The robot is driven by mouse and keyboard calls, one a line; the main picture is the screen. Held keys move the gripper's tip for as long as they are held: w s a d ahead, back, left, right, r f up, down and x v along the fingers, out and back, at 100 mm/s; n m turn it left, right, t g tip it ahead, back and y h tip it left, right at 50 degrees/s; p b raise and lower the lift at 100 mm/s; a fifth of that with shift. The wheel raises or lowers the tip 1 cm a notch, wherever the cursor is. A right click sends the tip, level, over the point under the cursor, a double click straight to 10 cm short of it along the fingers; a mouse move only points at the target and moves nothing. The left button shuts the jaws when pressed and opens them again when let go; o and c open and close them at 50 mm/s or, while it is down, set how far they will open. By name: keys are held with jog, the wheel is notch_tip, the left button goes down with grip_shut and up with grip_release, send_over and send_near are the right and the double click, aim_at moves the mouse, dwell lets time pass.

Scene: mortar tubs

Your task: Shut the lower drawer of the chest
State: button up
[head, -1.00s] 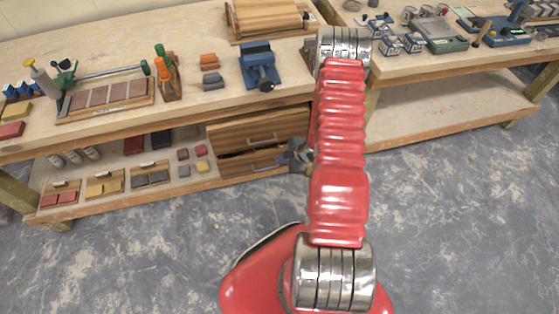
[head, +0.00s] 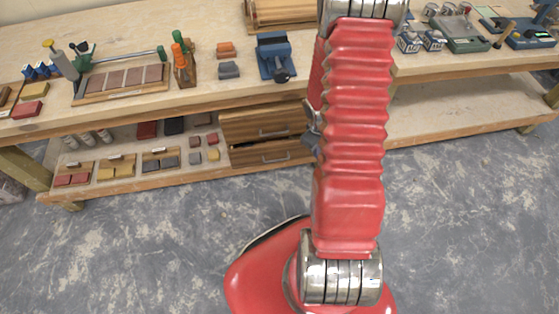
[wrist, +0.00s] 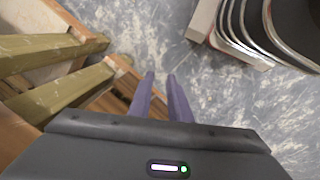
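The wooden chest stands on the low shelf under the bench, with an upper drawer (head: 262,123) and a lower drawer (head: 262,154), each with a metal handle. My gripper (head: 311,140) shows only in part beside the arm, just right of the chest. In the wrist view my gripper's two purple fingers (wrist: 160,76) are a little apart with nothing between them. Brown wood lies left of the fingers, partly hidden by the gripper body.
The bench (head: 130,119) above carries a blue vise (head: 275,57), a tile board and tools. Sanding blocks and small trays (head: 116,168) fill the shelf left of the chest. The shelf right of my arm (head: 450,110) is empty. The grey floor in front is clear.

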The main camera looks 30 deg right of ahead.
jog(key=s+a+r+m+t, duration=0.1)
jog(key=s+a+r+t, duration=0.1)
jog(key=a+r, duration=0.7)
jog(key=s+a+r+t+y, duration=0.1)
jog(key=s+a+r, duration=0.2)
jog(key=a+r, duration=0.6)
jog(key=s+a+r+m+t, duration=0.1)
jog(key=a+r, duration=0.8)
jog(key=r, duration=1.2)
jog(key=shift+s+a+r+m+t+y, duration=0.2)
jog(key=shift+s+r+m+t+y, duration=0.15)
jog(key=shift+s+t, duration=0.6)
jog(key=shift+s, duration=0.15)
